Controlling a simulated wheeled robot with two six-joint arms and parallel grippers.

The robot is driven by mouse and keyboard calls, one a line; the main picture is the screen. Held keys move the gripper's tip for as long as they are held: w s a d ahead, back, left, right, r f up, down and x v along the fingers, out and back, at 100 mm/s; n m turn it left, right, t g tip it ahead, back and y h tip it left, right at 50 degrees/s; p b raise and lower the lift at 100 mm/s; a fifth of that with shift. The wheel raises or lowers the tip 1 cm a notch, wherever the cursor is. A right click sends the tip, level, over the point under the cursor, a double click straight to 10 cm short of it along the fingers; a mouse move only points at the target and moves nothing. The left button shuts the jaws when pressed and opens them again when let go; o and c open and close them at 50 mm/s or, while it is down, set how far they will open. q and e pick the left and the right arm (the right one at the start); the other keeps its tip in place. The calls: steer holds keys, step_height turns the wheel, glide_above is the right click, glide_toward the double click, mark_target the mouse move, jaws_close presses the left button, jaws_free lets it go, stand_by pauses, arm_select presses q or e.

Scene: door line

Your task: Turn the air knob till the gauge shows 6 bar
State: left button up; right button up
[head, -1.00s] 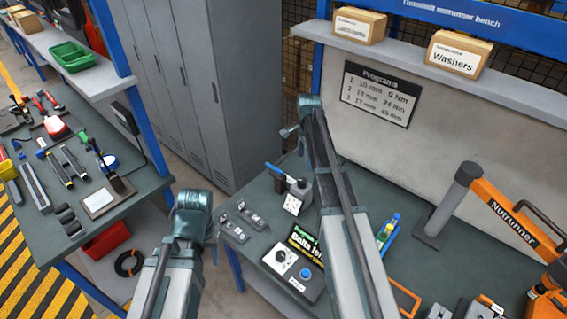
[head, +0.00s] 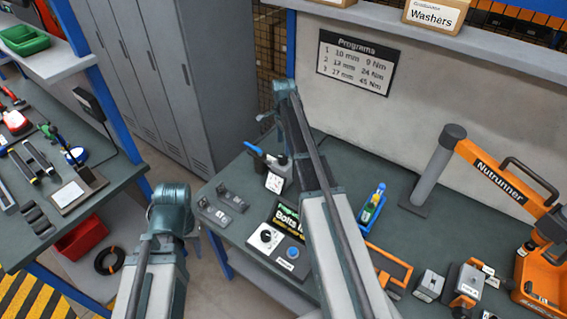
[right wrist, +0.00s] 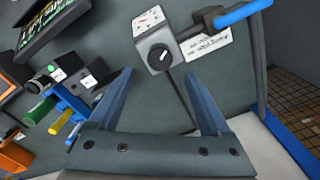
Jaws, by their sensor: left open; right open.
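The air unit is a small grey block with a dark round air knob (right wrist: 163,56) bearing a white mark, seen in the right wrist view.
Bare bench top lies behind the air unit.

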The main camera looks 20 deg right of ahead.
mark_target(283, 156)
step_height(283, 156, down, 7)
steer(key=b, duration=0.6)
steer(key=shift+f, duration=0.1)
jaws_close()
